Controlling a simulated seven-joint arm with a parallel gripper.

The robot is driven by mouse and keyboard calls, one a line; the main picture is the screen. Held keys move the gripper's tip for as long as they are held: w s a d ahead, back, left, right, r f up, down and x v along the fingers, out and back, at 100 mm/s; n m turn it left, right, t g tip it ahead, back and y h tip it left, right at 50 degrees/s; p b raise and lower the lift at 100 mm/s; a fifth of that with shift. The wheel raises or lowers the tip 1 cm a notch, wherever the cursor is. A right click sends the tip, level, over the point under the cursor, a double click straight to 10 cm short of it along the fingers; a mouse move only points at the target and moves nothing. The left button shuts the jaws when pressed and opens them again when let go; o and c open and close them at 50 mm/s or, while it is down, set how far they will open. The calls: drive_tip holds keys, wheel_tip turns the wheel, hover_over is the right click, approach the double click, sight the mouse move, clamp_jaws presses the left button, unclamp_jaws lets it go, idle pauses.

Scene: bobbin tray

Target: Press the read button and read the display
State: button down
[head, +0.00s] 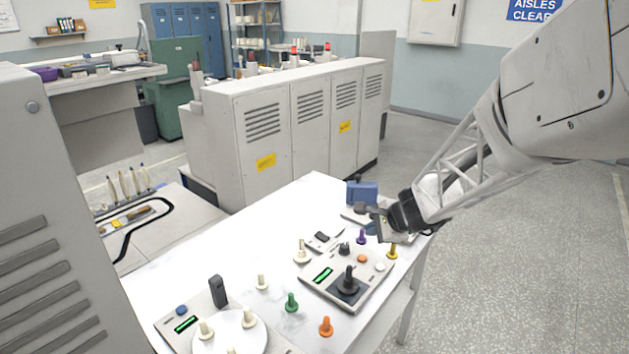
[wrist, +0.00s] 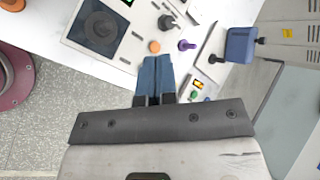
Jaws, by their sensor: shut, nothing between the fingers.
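A grey tester (head: 315,288) stands on the white table, with a lit green display (head: 323,275), a black post on a dark pad, an orange button (head: 362,258) and a white button (head: 380,267). The orange button also shows in the wrist view (wrist: 153,46), just beyond my fingertips. A second device at the front left has a green display (head: 186,325) and a blue button (head: 181,310). No label tells me which is the read button. The display characters are too small to read.
A purple bobbin (head: 361,237) and a yellow bobbin (head: 392,250) stand close to my gripper. Green (head: 291,302), orange (head: 326,326) and several cream bobbins stand nearer the front. A blue box-like thing (head: 362,191) stands at the table's far end.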

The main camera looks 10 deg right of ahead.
sight(380, 267)
drive_tip(key=w+d+f+m+t, duration=0.1)
drive_tip(key=w+d+f+m, duration=0.4)
drive_tip(key=w+f, duration=0.1)
drive_tip(key=shift+d+f+h, duration=0.25)
drive_tip(key=shift+f+h, duration=0.05)
drive_tip(key=shift+h, duration=0.1)
drive_tip(key=shift+f, duration=0.15)
drive_tip(key=shift+s+f, duration=0.1)
drive_tip(key=shift+f, duration=4.1)
drive_tip(key=shift+f, duration=0.85)
drive_tip(key=shift+r, duration=0.8)
drive_tip(key=shift+r, duration=0.15)
drive_tip(key=shift+r, duration=2.35)
